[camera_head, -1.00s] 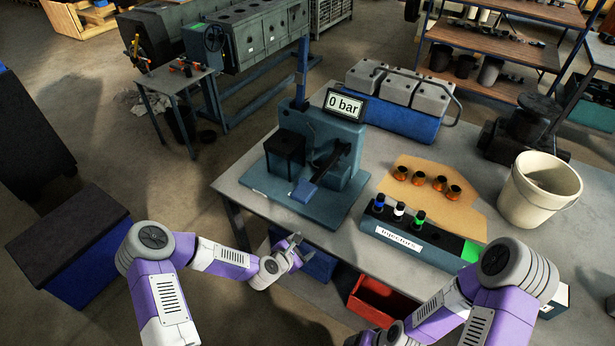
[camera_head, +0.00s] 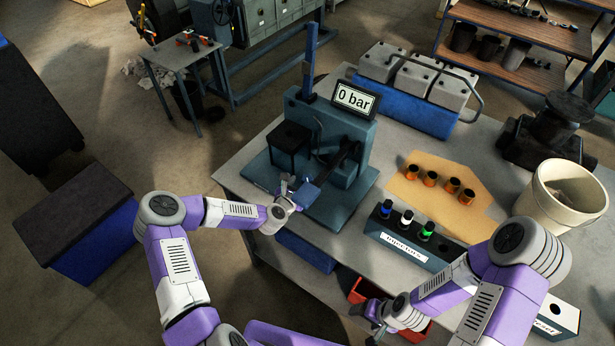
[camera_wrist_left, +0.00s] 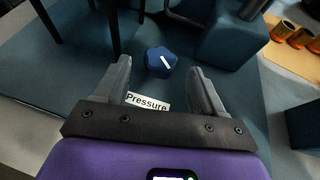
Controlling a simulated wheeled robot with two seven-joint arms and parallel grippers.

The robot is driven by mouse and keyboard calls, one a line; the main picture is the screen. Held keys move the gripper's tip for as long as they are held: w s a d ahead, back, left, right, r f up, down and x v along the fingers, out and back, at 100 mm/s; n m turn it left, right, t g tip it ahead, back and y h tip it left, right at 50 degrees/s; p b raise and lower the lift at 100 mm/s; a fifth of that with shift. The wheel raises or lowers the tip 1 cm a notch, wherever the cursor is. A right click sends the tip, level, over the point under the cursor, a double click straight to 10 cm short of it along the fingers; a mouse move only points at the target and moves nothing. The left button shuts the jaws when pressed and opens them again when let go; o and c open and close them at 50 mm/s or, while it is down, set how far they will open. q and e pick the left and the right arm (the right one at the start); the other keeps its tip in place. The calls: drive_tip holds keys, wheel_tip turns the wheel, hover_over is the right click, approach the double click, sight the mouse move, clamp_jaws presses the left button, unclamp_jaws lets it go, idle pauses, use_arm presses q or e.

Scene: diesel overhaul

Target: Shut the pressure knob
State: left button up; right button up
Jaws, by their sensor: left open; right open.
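The pressure knob (camera_wrist_left: 160,62) is blue with a white mark line and stands on the teal base plate, behind a "Pressure" label (camera_wrist_left: 147,102), in the left wrist view. My left gripper (camera_wrist_left: 159,66) is open, with one finger on each side of the knob and visible gaps; it holds nothing. In the head view my left gripper (camera_head: 288,187) is at the front edge of the teal test stand (camera_head: 350,145), and I cannot make out the knob there. The display (camera_head: 356,100) reads 0 bar. My right gripper (camera_head: 372,318) is open and empty, low in front of the bench.
A blue lever pad (camera_head: 308,194) sits right beside the left gripper. The injector rack (camera_head: 405,240), cork mat (camera_head: 410,190) and cream bucket (camera_head: 565,197) are to the right. A red bin (camera_head: 412,332) is below the bench edge.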

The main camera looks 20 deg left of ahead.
sight(307, 178)
use_arm(q)
drive_tip(key=shift+x, duration=2.45)
drive_tip(key=shift+f, duration=0.1)
drive_tip(key=shift+c, duration=0.3)
